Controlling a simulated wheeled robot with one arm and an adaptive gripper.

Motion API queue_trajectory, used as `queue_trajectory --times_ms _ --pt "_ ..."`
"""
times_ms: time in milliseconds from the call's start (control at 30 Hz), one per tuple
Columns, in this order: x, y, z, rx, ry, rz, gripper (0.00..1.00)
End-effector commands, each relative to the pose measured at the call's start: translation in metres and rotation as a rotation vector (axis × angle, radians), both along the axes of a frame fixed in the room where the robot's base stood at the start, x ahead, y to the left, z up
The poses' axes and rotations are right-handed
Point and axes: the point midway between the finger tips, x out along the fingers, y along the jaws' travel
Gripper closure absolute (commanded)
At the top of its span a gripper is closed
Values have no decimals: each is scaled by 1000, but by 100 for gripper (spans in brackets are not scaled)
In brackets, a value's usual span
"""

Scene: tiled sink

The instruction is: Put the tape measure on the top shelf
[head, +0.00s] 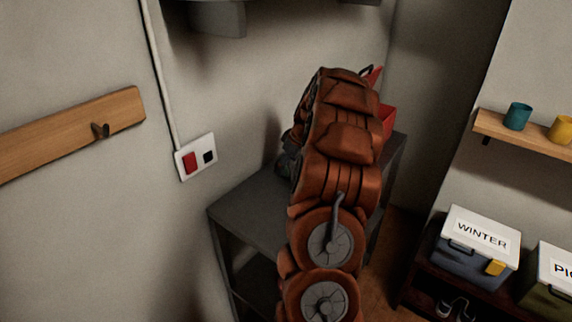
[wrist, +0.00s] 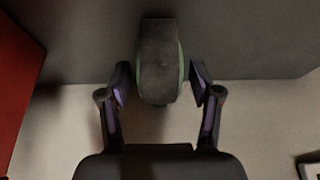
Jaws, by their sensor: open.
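In the wrist view a dark, rounded body with green edges, which looks like the tape measure (wrist: 159,65), stands against a dark grey surface. My gripper (wrist: 161,82) is open, with one finger on each side of it and a small gap at both sides. In the head view my arm hides the tape measure and nearly all of my gripper. The grey shelf unit (head: 247,212) stands against the wall, with its top board partly bare and a lower level below it.
A red object (head: 388,120) stands behind my arm at the unit's far end; a red surface (wrist: 15,85) fills the wrist view's left edge. A wall switch plate (head: 196,157) is left of the unit. A wall shelf with cups (head: 517,116) and storage boxes (head: 478,246) are at right.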

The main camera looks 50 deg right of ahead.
Motion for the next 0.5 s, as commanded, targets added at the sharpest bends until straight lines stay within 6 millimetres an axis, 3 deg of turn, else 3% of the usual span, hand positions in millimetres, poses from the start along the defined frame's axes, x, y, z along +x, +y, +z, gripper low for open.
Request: queue_trajectory --times_ms 267,500 --pt "-1 0 6 -1 -1 0 36" --pt "-16 -4 44 -5 -5 0 36"
